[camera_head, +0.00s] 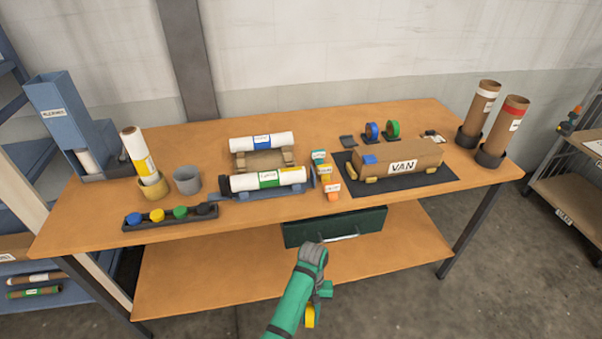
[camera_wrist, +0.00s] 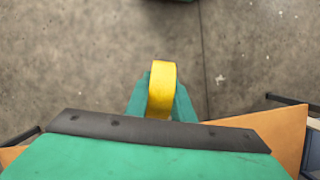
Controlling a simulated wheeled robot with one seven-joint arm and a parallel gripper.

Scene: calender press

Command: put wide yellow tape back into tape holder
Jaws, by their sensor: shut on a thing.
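The wide yellow tape (camera_head: 310,318) is a yellow roll held by my gripper (camera_head: 318,305), in front of the table and below its top. In the wrist view the tape (camera_wrist: 162,88) stands between the two green fingers, and the floor shows behind it. The fingers are shut on it. At the back of the table a blue tape (camera_head: 371,131) and a green tape (camera_head: 392,129) stand on small dark holders. A similar small dark holder (camera_head: 347,142) to their left looks empty.
A brown VAN block (camera_head: 400,158) on a dark mat (camera_head: 440,177) lies in front of the tape holders. Small boxes (camera_head: 324,172) and white rolls on cradles (camera_head: 264,180) are left of it. Tall tubes (camera_head: 505,125) stand at right. A dark green panel (camera_head: 335,228) hangs under the table edge.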

